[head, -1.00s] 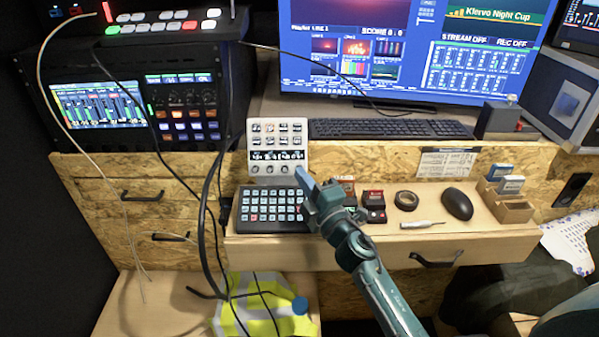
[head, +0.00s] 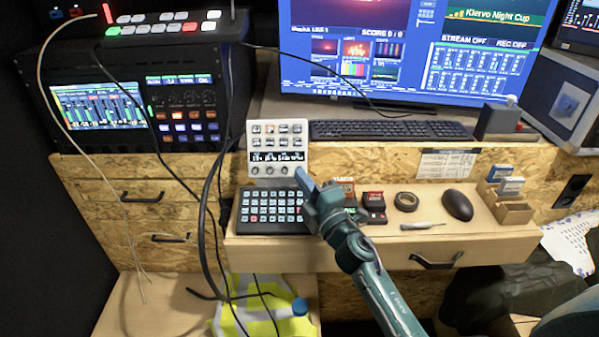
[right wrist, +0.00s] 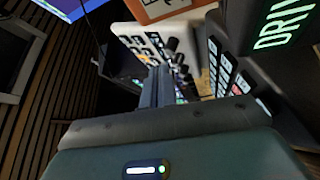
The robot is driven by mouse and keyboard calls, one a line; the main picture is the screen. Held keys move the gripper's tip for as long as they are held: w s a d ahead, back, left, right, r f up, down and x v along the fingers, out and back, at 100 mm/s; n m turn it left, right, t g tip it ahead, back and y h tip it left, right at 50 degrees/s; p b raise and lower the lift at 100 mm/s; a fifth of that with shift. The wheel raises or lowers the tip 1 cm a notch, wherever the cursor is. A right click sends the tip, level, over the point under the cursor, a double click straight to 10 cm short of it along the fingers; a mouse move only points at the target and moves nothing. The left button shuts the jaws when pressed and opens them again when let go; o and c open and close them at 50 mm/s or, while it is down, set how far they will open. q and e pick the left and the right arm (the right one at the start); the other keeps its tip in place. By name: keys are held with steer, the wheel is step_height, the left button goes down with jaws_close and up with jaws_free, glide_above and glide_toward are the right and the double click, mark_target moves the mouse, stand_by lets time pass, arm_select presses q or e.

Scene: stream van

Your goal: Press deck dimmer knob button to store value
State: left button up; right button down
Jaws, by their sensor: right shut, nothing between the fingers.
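The white deck (head: 259,147) stands upright against the wood panel behind the drawer shelf. It has rows of keys, a dark display strip and a row of small knobs (head: 269,171) along its bottom. I cannot read which knob is the dimmer. My right gripper (head: 301,174) is shut and empty, its tips at the deck's lower right corner, by the rightmost knob. Contact is unclear. In the right wrist view, the shut fingers (right wrist: 157,88) point toward the deck (right wrist: 127,34) and its dark knobs (right wrist: 172,44). My left gripper is not in view.
A black keypad (head: 270,222) lies below the deck, left of my right gripper. Red-and-black small boxes (head: 374,201), a tape roll (head: 406,201) and a mouse (head: 458,204) lie to the right. A keyboard (head: 390,130) is above. A black cable hangs left of the deck.

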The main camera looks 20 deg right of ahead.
steer(key=shift+w, duration=0.1)
stand_by(0.7)
steer(key=shift+w+d+f, duration=0.1)
steer(key=shift+w+f, duration=0.05)
steer(key=shift+w, duration=0.15)
steer(key=shift+w+f+b, duration=0.15)
steer(key=shift+w+b, duration=0.05)
steer(key=shift+b, duration=0.15)
stand_by(0.5)
steer(key=shift+s+r+p, duration=0.35)
steer(key=shift+s+p, duration=0.05)
steer(key=shift+s, duration=0.2)
steer(key=shift+s+a+r+p, duration=0.25)
steer(key=shift+s+r+p, duration=0.15)
steer(key=shift+s, duration=0.25)
steer(key=shift+s+a+r+p, duration=0.3)
steer(key=shift+s+p, duration=0.2)
steer(key=shift+s, duration=0.15)
steer(key=shift+s+a+r+p, duration=0.1)
steer(key=shift+s+r+p, duration=0.1)
steer(key=shift+s, duration=0.25)
steer(key=shift+s+a+r+p, duration=0.1)
steer(key=shift+s+p, duration=0.05)
steer(key=shift+s, duration=0.3)
